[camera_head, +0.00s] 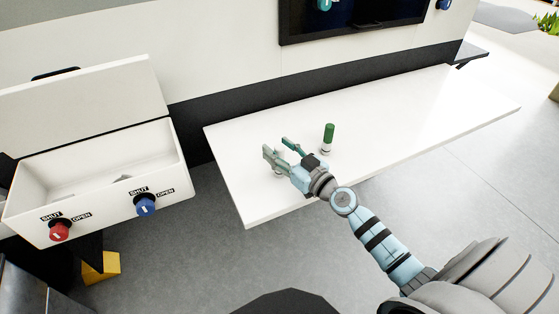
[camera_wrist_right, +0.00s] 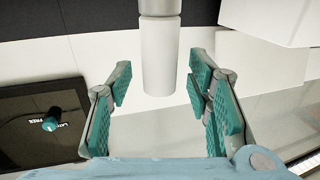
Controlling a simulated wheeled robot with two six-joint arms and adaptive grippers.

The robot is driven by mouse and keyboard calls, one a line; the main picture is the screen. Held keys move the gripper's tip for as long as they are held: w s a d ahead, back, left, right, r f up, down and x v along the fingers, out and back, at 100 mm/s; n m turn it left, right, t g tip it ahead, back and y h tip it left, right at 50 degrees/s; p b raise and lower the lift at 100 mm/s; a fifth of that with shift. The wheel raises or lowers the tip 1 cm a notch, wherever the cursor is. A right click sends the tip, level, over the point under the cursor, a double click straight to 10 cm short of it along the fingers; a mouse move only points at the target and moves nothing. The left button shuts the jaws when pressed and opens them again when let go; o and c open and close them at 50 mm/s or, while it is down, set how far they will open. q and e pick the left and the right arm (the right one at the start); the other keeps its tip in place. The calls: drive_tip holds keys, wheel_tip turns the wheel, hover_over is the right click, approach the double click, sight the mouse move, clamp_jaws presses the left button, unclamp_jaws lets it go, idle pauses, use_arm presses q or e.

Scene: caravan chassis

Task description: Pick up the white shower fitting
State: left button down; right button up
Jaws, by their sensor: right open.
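The white shower fitting (camera_wrist_right: 158,55) shows in the right wrist view as a white cylinder with a grey end at the top edge of the picture. It lies between the two spread, teal-padded fingers of my right gripper (camera_wrist_right: 160,72), with a gap on each side. In the head view my right gripper (camera_head: 277,147) is open at the left part of the white table (camera_head: 415,125). There its fingers mostly hide the fitting. My left gripper is in neither view.
A green cylinder with a white base (camera_head: 328,138) stands on the table just right of the gripper. An open white box (camera_head: 105,205) with red (camera_head: 59,232) and blue (camera_head: 147,207) knobs is at left. A dark panel (camera_head: 350,18) is on the wall behind. The table's right part is clear.

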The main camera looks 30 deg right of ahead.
drive_tip(key=shift+w, duration=0.25)
drive_tip(key=shift+s, duration=0.1)
clamp_jaws()
